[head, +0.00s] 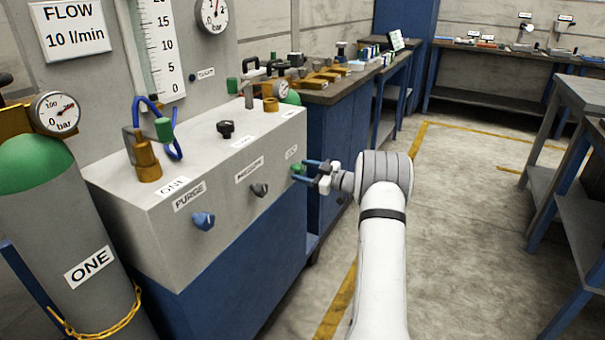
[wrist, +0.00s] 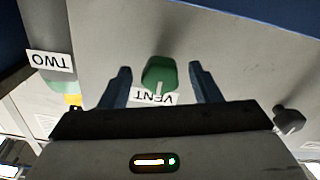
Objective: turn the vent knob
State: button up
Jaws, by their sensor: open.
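The vent knob (wrist: 160,74) is green with a white pointer line, and sits between the two blue fingers of my gripper (wrist: 160,82) in the wrist view. A gap shows on each side of it, so the fingers do not touch it. The VENT label (wrist: 153,97) beside it reads upside down there. In the head view the vent knob (head: 298,169) is at the right end of the grey panel's front face. My gripper (head: 313,172) is open and reaches it from the right. The fingertips partly cover the knob's surroundings.
A blue PURGE knob (head: 203,221) and a dark grey knob (head: 260,190) are on the same front face (head: 232,235). The dark knob also shows in the wrist view (wrist: 288,120). A cylinder (head: 72,225) stands at the left. The floor (head: 455,230) at the right is clear.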

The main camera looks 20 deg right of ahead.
jog(key=shift+w+a, duration=0.35)
jog(key=shift+w, duration=0.15)
jog(key=shift+d+r, duration=0.1)
jog(key=c, duration=1)
